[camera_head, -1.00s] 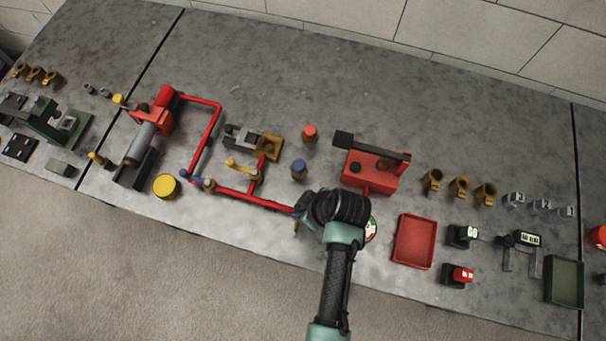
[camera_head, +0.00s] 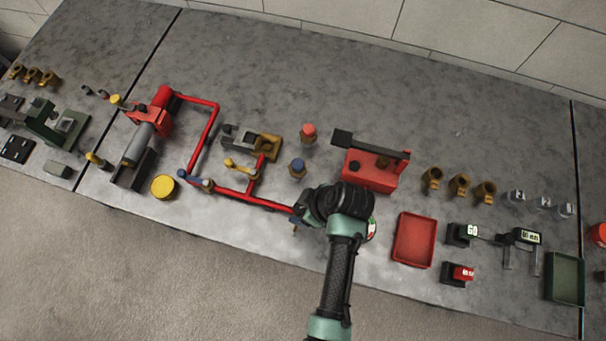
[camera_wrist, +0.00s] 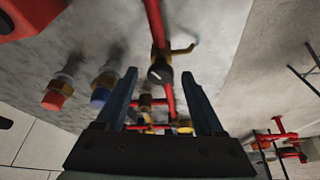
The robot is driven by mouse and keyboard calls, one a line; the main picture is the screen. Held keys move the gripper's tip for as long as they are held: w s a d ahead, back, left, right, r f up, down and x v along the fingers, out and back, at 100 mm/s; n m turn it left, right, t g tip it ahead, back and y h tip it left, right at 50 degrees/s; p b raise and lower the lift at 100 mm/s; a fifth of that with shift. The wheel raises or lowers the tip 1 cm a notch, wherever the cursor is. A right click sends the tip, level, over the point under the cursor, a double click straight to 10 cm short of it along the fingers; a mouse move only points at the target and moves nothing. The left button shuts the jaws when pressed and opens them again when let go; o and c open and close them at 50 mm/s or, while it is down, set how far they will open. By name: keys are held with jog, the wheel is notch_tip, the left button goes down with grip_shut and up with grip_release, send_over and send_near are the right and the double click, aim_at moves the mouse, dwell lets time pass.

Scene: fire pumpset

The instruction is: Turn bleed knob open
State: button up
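A round black knob (camera_wrist: 160,71) with a pale mark sits on a brass fitting in the red pipe in the wrist view. I take it for the bleed knob. My gripper (camera_wrist: 160,75) is open, with one dark finger on each side of the knob in the picture. I cannot tell whether the fingers touch it or how deep they reach around it. In the head view my wrist covers the right end of the red pipe (camera_head: 235,193), and the knob and fingertips are hidden there.
A red-topped fitting (camera_head: 308,133) and a blue-topped fitting (camera_head: 298,168) stand close by on the bench. A red box unit (camera_head: 369,170) is just behind my wrist. A red tray (camera_head: 414,240) lies to the right. The bench's back strip is clear.

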jog(key=shift+r, duration=0.1)
jog(key=b+v, duration=0.1)
jog(key=v, duration=1.1)
jog(key=shift+d+r+b, duration=0.15)
jog(key=shift+r+b, duration=0.2)
jog(key=shift+s, duration=0.1)
